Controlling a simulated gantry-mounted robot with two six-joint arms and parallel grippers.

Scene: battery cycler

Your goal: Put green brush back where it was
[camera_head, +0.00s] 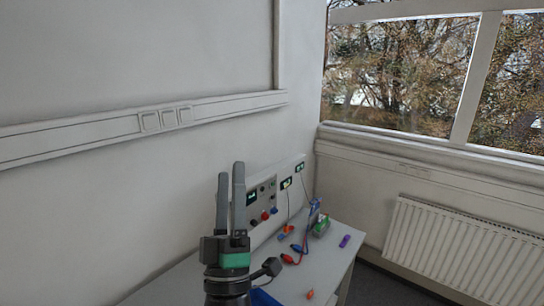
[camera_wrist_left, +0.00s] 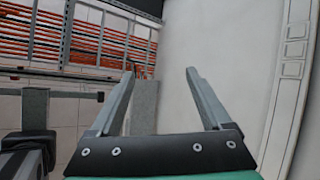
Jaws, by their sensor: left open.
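My left gripper (camera_head: 231,170) points upward in front of the grey wall, at the left of the bench. Its two grey fingers are apart with nothing between them, and they also show open and empty in the left wrist view (camera_wrist_left: 160,74). No brush can be made out for certain. A small green item (camera_head: 321,229) stands on the bench, right of and beyond the gripper, too small to identify. My right gripper is not in view.
The white bench (camera_head: 325,265) holds a grey instrument panel (camera_head: 265,200) against the wall, red and blue clips with leads, a purple piece (camera_head: 345,241) and an orange piece (camera_head: 309,294). A blue item (camera_head: 264,297) is partly hidden by my arm. A radiator (camera_head: 445,245) stands right.

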